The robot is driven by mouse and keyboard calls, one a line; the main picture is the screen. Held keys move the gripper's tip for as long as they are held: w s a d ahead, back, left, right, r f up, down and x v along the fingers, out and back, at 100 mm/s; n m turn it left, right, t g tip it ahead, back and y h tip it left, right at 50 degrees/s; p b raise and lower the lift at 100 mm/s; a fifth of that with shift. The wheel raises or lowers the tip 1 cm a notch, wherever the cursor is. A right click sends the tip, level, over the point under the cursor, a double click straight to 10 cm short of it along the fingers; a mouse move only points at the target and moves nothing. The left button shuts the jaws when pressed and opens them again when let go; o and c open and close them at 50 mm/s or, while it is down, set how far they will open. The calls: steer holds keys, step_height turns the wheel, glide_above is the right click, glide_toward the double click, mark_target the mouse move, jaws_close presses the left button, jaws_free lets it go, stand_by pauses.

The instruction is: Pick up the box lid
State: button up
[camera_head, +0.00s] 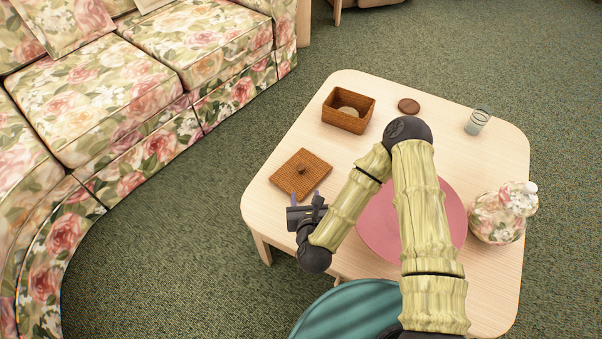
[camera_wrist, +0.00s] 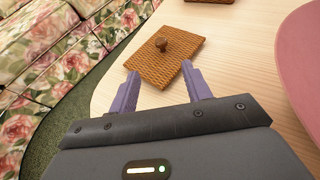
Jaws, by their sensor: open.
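The box lid (camera_head: 301,174) is a square, brown woven panel with a small round knob on top. It lies flat on the light wood table, near its left edge. In the wrist view the lid (camera_wrist: 166,58) lies just beyond my fingertips, with its knob (camera_wrist: 161,44) towards the far side. My gripper (camera_head: 306,199) is open and empty, close to the lid's near side in the head view. In the wrist view my purple fingers (camera_wrist: 160,82) are apart, and the lid's near corner shows between them. The open woven box (camera_head: 348,110) stands farther back, with something pale inside.
The table (camera_head: 290,225) also holds a brown coaster (camera_head: 408,106), a glass (camera_head: 478,121), a floral jar (camera_head: 503,213) and a pink round mat (camera_head: 377,228) under my arm. A floral sofa (camera_head: 150,75) stands left. A teal seat (camera_head: 350,312) is in front.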

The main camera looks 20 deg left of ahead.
steer(key=shift+f+b, duration=0.15)
steer(key=shift+b, duration=0.15)
steer(key=b+x, duration=0.1)
steer(key=b, duration=0.4)
steer(key=shift+w+a, duration=0.1)
steer(key=shift+w, duration=0.25)
steer(key=b, duration=0.3)
steer(key=shift+w+a, duration=0.1)
steer(key=shift+w, duration=0.2)
steer(key=b, duration=0.4)
steer(key=shift+w+f, duration=0.1)
steer(key=shift+f, duration=0.1)
steer(key=b, duration=0.4)
steer(key=shift+f, duration=0.2)
steer(key=b, duration=0.4)
glide_toward(301, 165)
steer(key=x, duration=0.3)
steer(key=shift+w+a+f, duration=0.1)
steer(key=shift+w+f, duration=0.1)
steer(key=shift+f, duration=0.15)
steer(key=shift+w+a, duration=0.2)
steer(key=shift+w, duration=0.2)
